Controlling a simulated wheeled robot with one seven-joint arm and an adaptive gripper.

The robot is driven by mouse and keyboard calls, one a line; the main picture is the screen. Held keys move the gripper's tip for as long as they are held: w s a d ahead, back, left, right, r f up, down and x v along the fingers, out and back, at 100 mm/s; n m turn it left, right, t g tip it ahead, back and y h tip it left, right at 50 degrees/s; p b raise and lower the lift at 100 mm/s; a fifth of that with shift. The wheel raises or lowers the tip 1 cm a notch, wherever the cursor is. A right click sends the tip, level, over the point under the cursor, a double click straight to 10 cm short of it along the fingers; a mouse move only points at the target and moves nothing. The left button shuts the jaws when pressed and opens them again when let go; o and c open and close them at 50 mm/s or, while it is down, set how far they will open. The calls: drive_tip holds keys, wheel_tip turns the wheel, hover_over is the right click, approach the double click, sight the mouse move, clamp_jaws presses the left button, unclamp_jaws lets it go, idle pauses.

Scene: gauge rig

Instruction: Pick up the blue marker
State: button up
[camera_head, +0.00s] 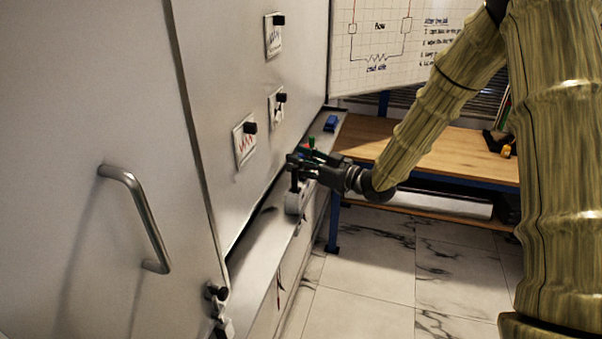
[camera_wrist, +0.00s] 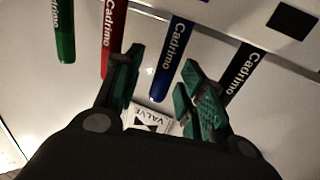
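The blue marker (camera_wrist: 172,58) shows in the wrist view with its lettering "Cadrimo" along it, and its rounded end points toward my gripper. My gripper (camera_wrist: 162,66) is open, with one green-padded finger on each side of the blue marker in the picture; no contact is visible. In the head view my gripper (camera_head: 298,166) is over the narrow ledge (camera_head: 258,246) beside the grey cabinet.
In the wrist view a red marker (camera_wrist: 113,32) and a green marker (camera_wrist: 63,30) are left of the blue one, a black marker (camera_wrist: 240,70) right. A "VALVE" card (camera_wrist: 148,117) shows below. In the head view a blue block (camera_head: 331,123) sits farther along the ledge.

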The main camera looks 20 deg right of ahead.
drive_tip(key=c, duration=0.8)
drive_tip(key=shift+o, duration=0.2)
